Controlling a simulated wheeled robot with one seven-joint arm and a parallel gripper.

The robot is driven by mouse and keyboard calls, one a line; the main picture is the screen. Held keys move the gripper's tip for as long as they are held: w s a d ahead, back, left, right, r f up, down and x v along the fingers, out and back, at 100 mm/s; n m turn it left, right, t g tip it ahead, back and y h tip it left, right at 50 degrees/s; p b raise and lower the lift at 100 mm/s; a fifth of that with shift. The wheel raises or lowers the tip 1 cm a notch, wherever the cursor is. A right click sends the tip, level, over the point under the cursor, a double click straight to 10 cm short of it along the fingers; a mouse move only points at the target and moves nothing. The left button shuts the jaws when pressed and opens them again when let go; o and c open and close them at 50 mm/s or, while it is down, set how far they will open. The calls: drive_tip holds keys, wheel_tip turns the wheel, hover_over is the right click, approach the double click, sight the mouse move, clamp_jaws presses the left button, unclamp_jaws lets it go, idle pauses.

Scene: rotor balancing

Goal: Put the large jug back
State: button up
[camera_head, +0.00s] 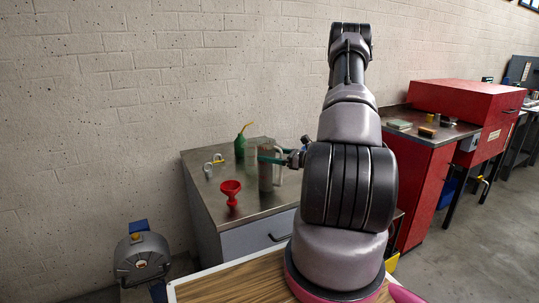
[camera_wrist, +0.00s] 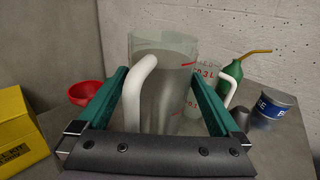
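The large jug (camera_wrist: 172,95) is grey and see-through, with red marks and a white handle (camera_wrist: 132,100) facing my wrist. It stands upright on the metal-topped bench, and it also shows in the head view (camera_head: 265,176). My gripper (camera_wrist: 160,76) has its two green fingers spread wide, one on each side of the jug. The handle is between the fingers, closer to the left one. I see no clear finger contact with the jug. In the head view my gripper (camera_head: 270,159) is level with the jug's upper part, and my arm hides part of the scene.
A smaller clear jug (camera_wrist: 198,92) and a green oil can (camera_wrist: 231,69) stand behind the large jug. A blue-and-white tin (camera_wrist: 272,108) is at right. A red funnel (camera_head: 231,191) is on the bench's front left. A yellow box (camera_wrist: 18,132) shows at the wrist view's left.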

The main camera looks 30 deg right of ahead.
drive_tip(key=shift+r, duration=0.15)
drive_tip(key=v, duration=1.2)
drive_tip(key=s+a+r+n+g+h, duration=0.1)
drive_tip(key=s+a+r+n+g, duration=0.2)
drive_tip(key=a+r+n+g, duration=0.5)
drive_tip(key=s+a+r+n+g+h, duration=0.1)
drive_tip(key=s+a+r+n+g, duration=0.1)
drive_tip(key=a+r+n+g, duration=0.55)
drive_tip(key=s+a+r+n+t+h, duration=0.4)
drive_tip(key=s+r, duration=0.2)
drive_tip(key=r, duration=0.2)
drive_tip(key=s+a+r+n+t+h, duration=0.4)
drive_tip(key=s+r+t, duration=0.1)
drive_tip(key=r, duration=0.3)
drive_tip(key=shift+s+a, duration=0.25)
drive_tip(key=shift+s, duration=0.65)
